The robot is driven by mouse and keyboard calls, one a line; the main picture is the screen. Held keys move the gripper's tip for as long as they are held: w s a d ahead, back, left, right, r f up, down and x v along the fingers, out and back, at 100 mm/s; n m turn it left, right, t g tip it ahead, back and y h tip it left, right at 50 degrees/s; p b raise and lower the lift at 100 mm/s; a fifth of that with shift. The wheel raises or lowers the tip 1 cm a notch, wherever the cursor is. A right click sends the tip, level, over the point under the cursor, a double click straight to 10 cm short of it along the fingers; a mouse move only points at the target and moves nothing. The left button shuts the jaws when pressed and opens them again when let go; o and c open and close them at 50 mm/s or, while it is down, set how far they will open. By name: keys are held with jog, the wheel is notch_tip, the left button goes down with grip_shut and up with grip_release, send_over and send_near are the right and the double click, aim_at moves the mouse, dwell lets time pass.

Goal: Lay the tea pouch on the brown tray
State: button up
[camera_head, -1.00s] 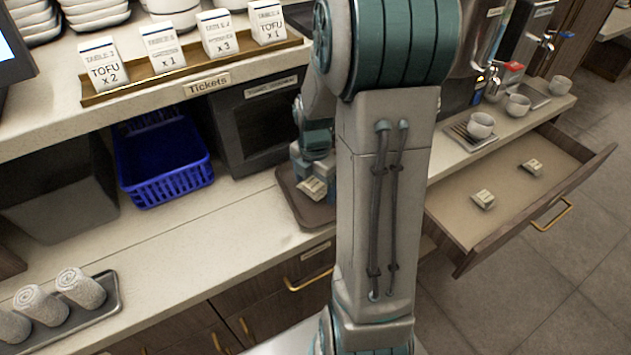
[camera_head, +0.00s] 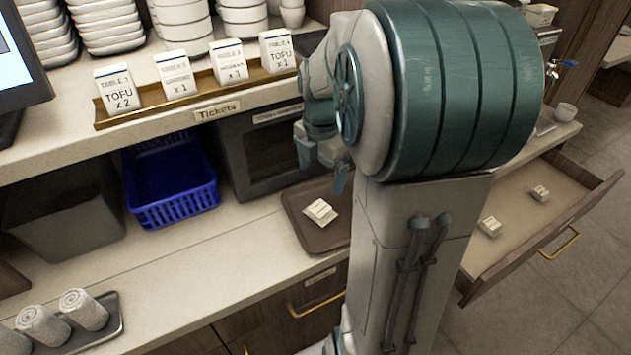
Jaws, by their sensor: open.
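A small pale tea pouch (camera_head: 320,211) with dark print lies on the brown tray (camera_head: 308,241), which rests on the counter. The pouch is inside the tray's rim, near its middle. My gripper (camera_head: 323,172) is open and empty, above the back of the tray and apart from the pouch. My own arm covers the right part of the tray. Two more similar pouches, one nearer (camera_head: 490,227) and one farther (camera_head: 540,193), lie in the open drawer (camera_head: 515,245) at the right.
A blue basket (camera_head: 172,190) and a dark box (camera_head: 262,150) stand under the shelf left of and behind the tray. Ticket cards line the shelf (camera_head: 60,150) above. Rolled towels on a grey tray (camera_head: 118,330) sit front left. The counter between (camera_head: 190,275) is clear.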

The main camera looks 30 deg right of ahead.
jog(key=s+a+r+m+t, duration=0.2)
jog(key=s+a+m, duration=0.9)
jog(key=m, duration=1)
jog(key=shift+s+a+t, duration=0.15)
jog(key=shift+s+t, duration=0.35)
jog(key=shift+s, duration=0.4)
